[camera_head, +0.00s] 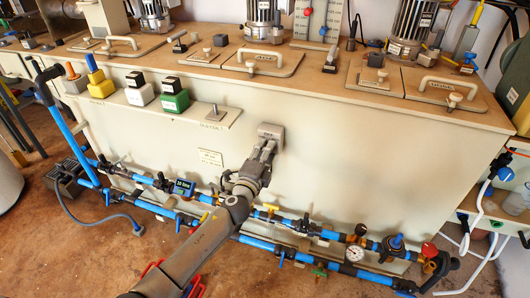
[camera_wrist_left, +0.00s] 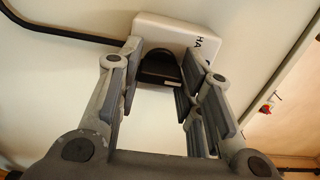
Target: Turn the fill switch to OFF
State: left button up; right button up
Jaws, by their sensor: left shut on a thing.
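The switch box (camera_head: 270,131) is a small light grey box on the front wall of the long cream tank, right of the middle of that wall's left half. In the left wrist view the box (camera_wrist_left: 200,33) is pale, with dark letters partly cut off by my finger. A black knob (camera_wrist_left: 158,66) sticks out from it. My left gripper (camera_head: 266,148) reaches up to the box from below. In the left wrist view its fingers (camera_wrist_left: 160,84) stand on both sides of the knob and are shut on it. The ON and OFF marks cannot be read. My right gripper is not in view.
Blue pipes (camera_head: 335,234) with valves and a gauge (camera_head: 354,253) run low in front of the tank. A shelf (camera_head: 223,116) with small boxes sits to the left. Lids with handles (camera_head: 261,64) cover the tank top. The wall right of the switch is clear.

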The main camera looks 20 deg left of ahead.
pick_arm(q)
jog(key=shift+f, duration=0.1)
dwell(0.3)
jog(key=o, duration=1)
jog(key=s, duration=1.2)
jog(key=shift+a, duration=0.2)
